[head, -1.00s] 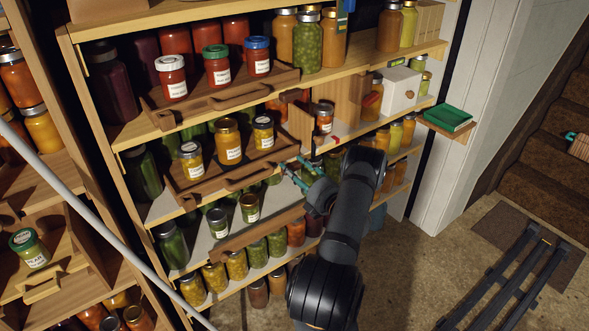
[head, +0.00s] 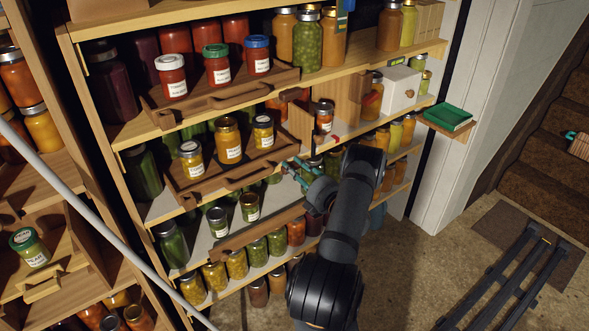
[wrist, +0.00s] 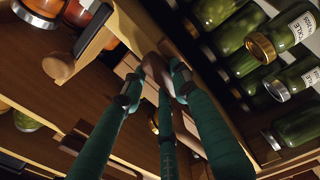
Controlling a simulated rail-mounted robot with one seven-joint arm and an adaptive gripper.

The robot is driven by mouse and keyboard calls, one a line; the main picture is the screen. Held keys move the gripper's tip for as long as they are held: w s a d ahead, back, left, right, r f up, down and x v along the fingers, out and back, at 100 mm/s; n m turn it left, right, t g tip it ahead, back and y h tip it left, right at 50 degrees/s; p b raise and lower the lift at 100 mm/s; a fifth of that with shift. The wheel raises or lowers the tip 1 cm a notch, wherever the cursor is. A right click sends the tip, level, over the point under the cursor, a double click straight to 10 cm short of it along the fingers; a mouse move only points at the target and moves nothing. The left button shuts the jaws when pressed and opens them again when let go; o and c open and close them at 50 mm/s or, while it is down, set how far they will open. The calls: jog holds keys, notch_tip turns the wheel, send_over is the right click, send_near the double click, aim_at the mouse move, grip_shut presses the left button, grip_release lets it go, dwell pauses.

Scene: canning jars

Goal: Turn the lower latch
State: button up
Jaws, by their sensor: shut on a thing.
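My gripper (head: 293,168) has teal fingers and is at the front edge of the middle shelf, right of the tray of yellow jars. In the wrist view my gripper (wrist: 163,72) is shut on a small brown wooden piece, which looks like the lower latch (wrist: 176,84). The fingers cover much of the latch, so its exact angle is hard to tell. In the head view my gripper and arm hide it.
A wooden tray (head: 205,186) with yellow jars stands left of my gripper. A small labelled jar (head: 324,118) stands above right. A white drawer box (head: 401,90) is farther right. Green jars (wrist: 243,62) lie close to the fingers in the wrist view. Open floor (head: 430,270) is at right.

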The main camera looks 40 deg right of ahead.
jog(key=shift+n, duration=0.3)
jog(key=shift+c, duration=0.5)
jog(key=shift+a+f+n+b, duration=0.15)
jog(key=shift+n+b, duration=1.7)
jog(key=shift+n, duration=1)
jog(key=shift+a+f+n+b, duration=0.1)
jog(key=shift+n+b, duration=1.8)
jog(key=shift+n, duration=1)
jog(key=shift+a+f+n+b, duration=0.15)
jog(key=shift+n+b, duration=1.7)
jog(key=shift+n, duration=1)
jog(key=shift+d, duration=0.1)
jog(key=o, duration=1.1)
jog(key=shift+c, duration=0.2)
jog(key=shift+o, duration=0.5)
